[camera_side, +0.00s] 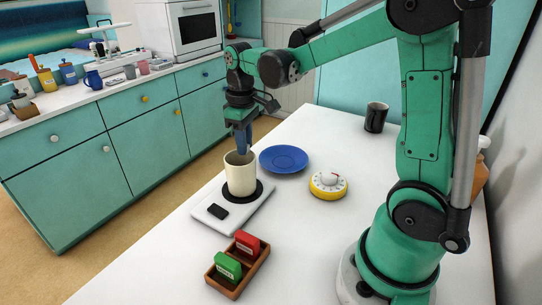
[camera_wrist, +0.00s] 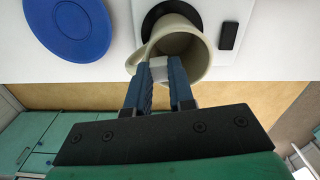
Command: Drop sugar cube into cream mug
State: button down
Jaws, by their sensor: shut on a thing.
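The cream mug (camera_side: 240,176) stands upright on the black round pad of a white scale (camera_side: 205,220). Its open mouth also shows in the wrist view (camera_wrist: 190,44). My gripper (camera_side: 242,148) points down at the mug's mouth, with its fingertips at about rim height. In the wrist view my gripper (camera_wrist: 159,66) is shut on a small pale sugar cube (camera_wrist: 158,72), which is held between the blue fingers and overlaps the mug's near rim and opening. The inside bottom of the mug is hidden in the side view.
A blue plate (camera_side: 284,159) lies just right of the mug. A yellow timer (camera_side: 328,185), a black mug (camera_side: 376,117) and a wooden tray (camera_side: 219,288) with a red and a green packet stand on the white table.

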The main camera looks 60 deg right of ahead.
jog(key=c, duration=0.7)
grip_release()
jog(key=shift+r, duration=2.75)
